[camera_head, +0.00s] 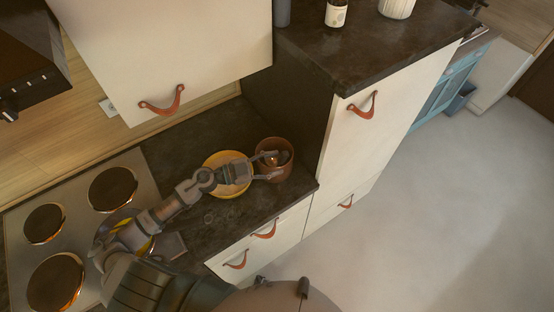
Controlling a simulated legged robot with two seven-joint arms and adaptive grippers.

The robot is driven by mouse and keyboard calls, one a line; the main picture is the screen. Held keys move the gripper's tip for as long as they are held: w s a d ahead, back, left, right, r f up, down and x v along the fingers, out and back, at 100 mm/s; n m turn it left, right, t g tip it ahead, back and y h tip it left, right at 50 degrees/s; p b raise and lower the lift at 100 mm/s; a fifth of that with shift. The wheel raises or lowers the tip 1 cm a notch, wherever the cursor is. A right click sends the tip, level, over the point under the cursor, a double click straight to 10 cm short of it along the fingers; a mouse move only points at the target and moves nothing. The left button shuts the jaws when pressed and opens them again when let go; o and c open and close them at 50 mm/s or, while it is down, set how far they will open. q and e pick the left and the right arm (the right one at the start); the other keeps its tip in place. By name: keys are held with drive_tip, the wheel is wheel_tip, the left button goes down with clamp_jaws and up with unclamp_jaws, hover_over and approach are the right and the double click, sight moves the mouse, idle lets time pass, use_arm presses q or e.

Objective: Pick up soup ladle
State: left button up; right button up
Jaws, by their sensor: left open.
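I cannot make out a soup ladle for certain. A brown round pot (288,170) stands on the dark counter near its right end, with a small shiny shape inside that is too small to identify. My left gripper (276,165) is open, its two fingers pointing right over the left side of the pot. I cannot tell whether the fingers touch anything. A yellow bowl (211,160) lies under my left wrist and is partly hidden by it. My right gripper is not in view.
A hob (75,205) with several round plates is at left, partly covered by my arm. A cream upper cabinet (170,50) hangs above the counter (182,145). A tall cream cabinet (345,150) with a dark top (370,50) stands right of the pot. Open floor (440,220) lies at right.

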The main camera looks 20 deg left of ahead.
sight(279, 160)
use_arm(q)
drive_tip(key=x, duration=0.3)
drive_tip(key=shift+r+p, duration=0.35)
drive_tip(key=shift+p, duration=0.05)
drive_tip(key=shift+w+d+f, duration=0.1)
drive_tip(key=shift+w+d, duration=0.05)
drive_tip(key=shift+w, duration=0.1)
drive_tip(key=shift+w+f, duration=0.15)
drive_tip(key=shift+a, duration=0.7)
drive_tip(key=shift+c, duration=1.4)
drive_tip(key=c, duration=0.4)
drive_tip(key=shift+d, duration=0.3)
clamp_jaws()
drive_tip(key=shift+d, duration=0.5)
drive_tip(key=r+p, duration=0.1)
drive_tip(key=r, duration=0.2)
drive_tip(key=a+r+p, duration=0.1)
drive_tip(key=r, duration=0.2)
drive_tip(key=r+p, duration=0.1)
drive_tip(key=r, duration=0.2)
drive_tip(key=shift+a+r, duration=0.1)
drive_tip(key=shift+a, duration=0.05)
drive_tip(key=shift+r, duration=0.3)
drive_tip(key=shift+d+r, duration=0.15)
drive_tip(key=shift+d, duration=0.25)
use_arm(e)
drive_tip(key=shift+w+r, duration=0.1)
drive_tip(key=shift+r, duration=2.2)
